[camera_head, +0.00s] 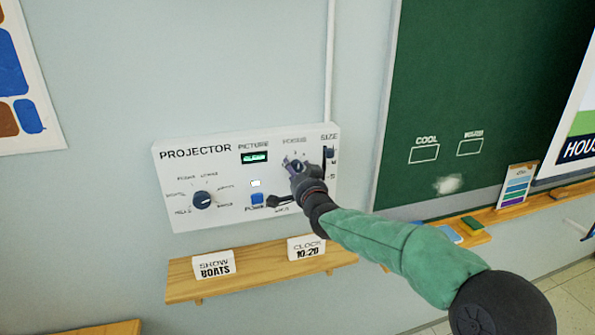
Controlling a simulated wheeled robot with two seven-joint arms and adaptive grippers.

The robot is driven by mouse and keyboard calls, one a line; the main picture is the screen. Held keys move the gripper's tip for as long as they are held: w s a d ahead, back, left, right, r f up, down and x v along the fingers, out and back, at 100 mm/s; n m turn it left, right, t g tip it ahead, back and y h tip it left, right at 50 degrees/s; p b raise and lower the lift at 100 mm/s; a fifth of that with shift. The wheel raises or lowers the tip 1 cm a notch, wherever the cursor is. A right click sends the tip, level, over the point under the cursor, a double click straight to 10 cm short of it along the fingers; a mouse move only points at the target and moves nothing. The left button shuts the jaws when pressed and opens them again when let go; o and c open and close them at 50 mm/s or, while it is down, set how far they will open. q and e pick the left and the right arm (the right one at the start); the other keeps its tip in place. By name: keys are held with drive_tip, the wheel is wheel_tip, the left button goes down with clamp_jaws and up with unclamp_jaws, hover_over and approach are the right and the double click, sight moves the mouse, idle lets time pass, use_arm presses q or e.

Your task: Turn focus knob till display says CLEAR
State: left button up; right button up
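The white projector panel (225,212) is fixed to the wall. Its small dark display (254,157), under the word PICTURE, shows green text that looks like CLEAR but is small and blurred. The FOCUS label (294,140) is above my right gripper (292,164). The gripper is up against the panel at the focus knob and covers most or all of it. I cannot make out whether its fingers are closed around the knob. My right arm reaches in from the lower right. My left gripper is not in view.
The panel also has a round dial (202,200), a blue button (257,198) and a SIZE slider (329,154). A wooden shelf (250,273) below holds a SHOW BOATS card (214,264) and a CLOCK 10:20 card (307,248). A green chalkboard (480,90) is at right.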

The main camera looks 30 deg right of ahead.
drive_tip(key=shift+r, duration=0.15)
drive_tip(key=shift+s, duration=0.15)
drive_tip(key=shift+s+r, duration=0.1)
drive_tip(key=shift+s, duration=0.15)
drive_tip(key=v, duration=1.1)
drive_tip(key=shift+f, duration=0.2)
drive_tip(key=shift+s+a, duration=0.1)
